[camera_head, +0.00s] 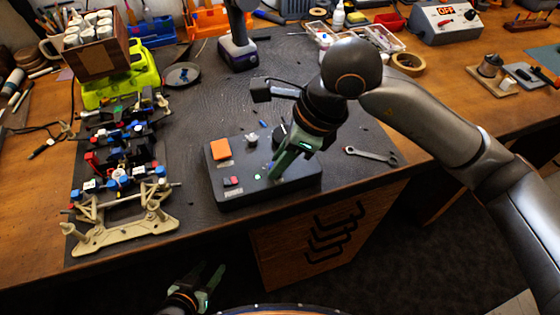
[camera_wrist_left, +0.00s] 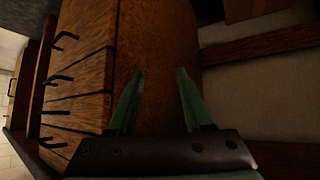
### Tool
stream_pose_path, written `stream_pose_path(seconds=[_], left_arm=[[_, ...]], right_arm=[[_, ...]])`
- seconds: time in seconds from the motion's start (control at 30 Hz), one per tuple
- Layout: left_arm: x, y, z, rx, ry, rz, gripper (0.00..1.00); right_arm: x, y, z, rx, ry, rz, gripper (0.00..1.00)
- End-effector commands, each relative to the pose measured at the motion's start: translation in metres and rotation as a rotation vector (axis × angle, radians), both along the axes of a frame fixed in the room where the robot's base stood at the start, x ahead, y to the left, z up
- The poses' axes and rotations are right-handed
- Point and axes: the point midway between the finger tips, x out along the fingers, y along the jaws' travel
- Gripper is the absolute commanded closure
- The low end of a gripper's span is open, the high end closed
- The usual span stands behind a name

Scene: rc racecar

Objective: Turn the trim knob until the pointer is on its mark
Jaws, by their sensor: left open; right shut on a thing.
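The dark control box (camera_head: 232,198) sits near the front edge of the mat. Its top has an orange square (camera_head: 220,149), a red switch (camera_head: 231,181), a small lit green light (camera_head: 257,177) and a small silver part (camera_head: 251,138). My right gripper (camera_head: 277,171) reaches down onto the right part of the box and is shut on what seems to be the trim knob. The fingers hide the knob, and I cannot make out its pointer or mark. My left gripper (camera_head: 205,283) is open and empty, low in front of the bench; it also shows in the left wrist view (camera_wrist_left: 158,78).
A car chassis (camera_head: 120,175) stands left of the box. A wrench (camera_head: 371,155) lies to its right. A drill (camera_head: 236,45), a tape roll (camera_head: 408,63) and a box with an "OFF" display (camera_head: 445,22) stand farther back. Drawers (camera_head: 310,245) are below the bench top.

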Motion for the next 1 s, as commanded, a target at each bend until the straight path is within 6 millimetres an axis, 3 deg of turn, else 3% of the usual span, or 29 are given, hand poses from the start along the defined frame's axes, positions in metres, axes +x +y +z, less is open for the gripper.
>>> stream_pose_path(seconds=[0.1,0.5,1.0], left_arm=[[0.001,-0.006,-0.009,-0.006,0.004,-0.009,0.5],[0.015,-0.02,-0.013,-0.023,-0.014,-0.036,0.5],[0.015,-0.026,-0.014,-0.03,-0.012,-0.049,0.5]], right_arm=[[-0.001,0.0,-0.003,0.001,-0.005,-0.093,1.0],[-0.003,0.001,-0.002,-0.001,-0.003,-0.345,1.0],[-0.004,0.001,0.0,-0.002,0.001,-0.421,1.0]])
